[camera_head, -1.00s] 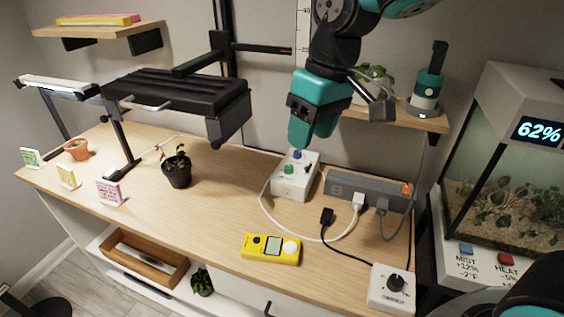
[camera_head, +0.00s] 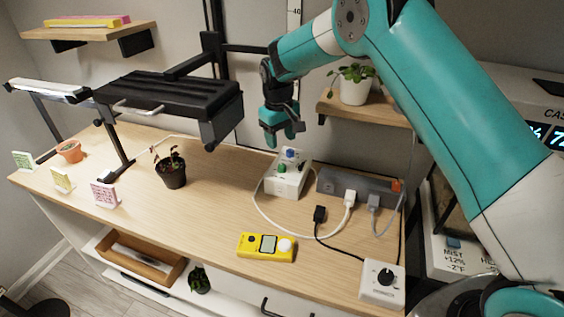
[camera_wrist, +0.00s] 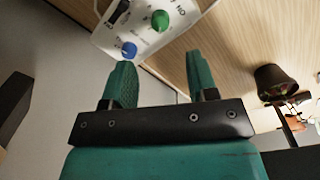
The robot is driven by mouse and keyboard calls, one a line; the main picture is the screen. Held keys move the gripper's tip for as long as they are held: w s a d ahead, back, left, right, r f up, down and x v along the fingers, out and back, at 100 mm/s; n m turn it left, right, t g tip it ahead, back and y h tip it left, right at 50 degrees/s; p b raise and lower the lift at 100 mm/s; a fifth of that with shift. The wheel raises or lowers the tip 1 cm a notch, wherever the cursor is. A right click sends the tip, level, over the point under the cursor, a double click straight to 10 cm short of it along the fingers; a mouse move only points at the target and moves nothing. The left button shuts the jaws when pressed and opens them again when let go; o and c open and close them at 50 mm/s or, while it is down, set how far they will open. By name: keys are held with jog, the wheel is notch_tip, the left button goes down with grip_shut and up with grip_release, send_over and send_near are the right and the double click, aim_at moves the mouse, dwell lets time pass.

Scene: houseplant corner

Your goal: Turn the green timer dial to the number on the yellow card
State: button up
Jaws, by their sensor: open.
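The white timer box (camera_head: 287,185) stands on the desk near the back wall. Its green dial (camera_head: 282,168) and a blue dial (camera_head: 291,153) face up. In the wrist view the green dial (camera_wrist: 160,20) and the blue dial (camera_wrist: 129,49) lie just beyond my fingertips. My gripper (camera_head: 280,138) is open and empty, above and behind the box, apart from it; both fingers show in the wrist view (camera_wrist: 160,72). The yellow card (camera_head: 62,180) stands at the desk's left, between a green and a pink card. Its number is too small to read.
A grey power strip (camera_head: 350,188) with plugs and cables lies right of the box. A white cable loops around in front. A black lamp (camera_head: 170,95) overhangs the desk, with a potted plant (camera_head: 172,175) below. A yellow device (camera_head: 266,247) lies at the front edge.

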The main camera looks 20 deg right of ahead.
aim_at(282, 166)
jog(key=f, duration=0.5)
jog(key=f+p, duration=0.1)
jog(key=f, duration=0.3)
jog(key=shift+w+d+f, duration=0.1)
jog(key=shift+d+f, duration=0.1)
jog(key=shift+f, duration=0.15)
jog(key=c, duration=0.9)
jog(key=n+b, duration=0.1)
jog(key=n, duration=0.3)
jog(key=shift+n+b, duration=0.65)
jog(key=shift+n, duration=1.85)
